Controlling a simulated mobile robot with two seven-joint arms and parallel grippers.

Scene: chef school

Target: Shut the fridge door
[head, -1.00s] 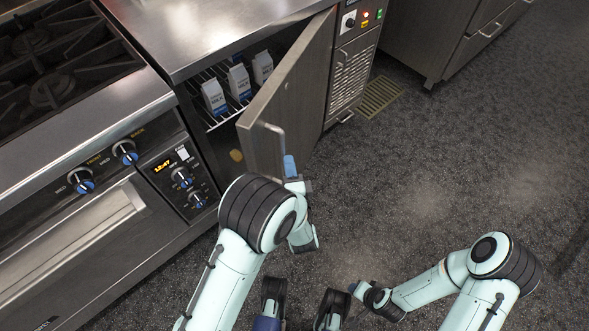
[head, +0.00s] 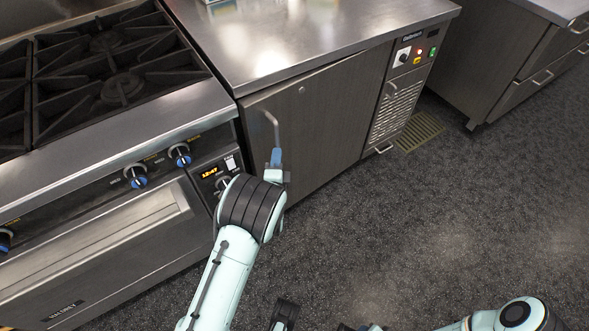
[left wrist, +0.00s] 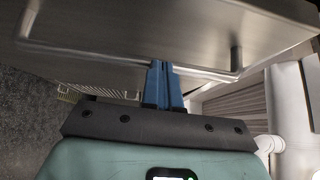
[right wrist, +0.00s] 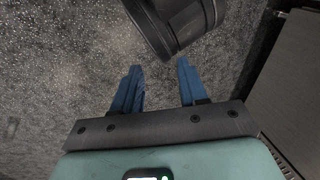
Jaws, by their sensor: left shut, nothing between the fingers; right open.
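The fridge door (head: 320,125) is a steel panel under the counter, nearly flush with the cabinet front; a thin gap seems to show along its top edge. Its bar handle (head: 273,128) is at the door's left side. My left gripper (head: 277,158) is at the door front by the handle's lower end. In the left wrist view its blue fingers (left wrist: 165,85) are together and empty, against or very near the door face (left wrist: 130,30). My right gripper (right wrist: 158,88) is open and empty above the floor. The fridge's inside is hidden.
A stove (head: 100,190) with knobs and an oven stands left of the fridge. The fridge control panel (head: 408,57) and vent are right of the door. A floor drain (head: 421,131) lies nearby. Another steel cabinet (head: 510,75) stands at right. The floor (head: 450,220) in front is clear.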

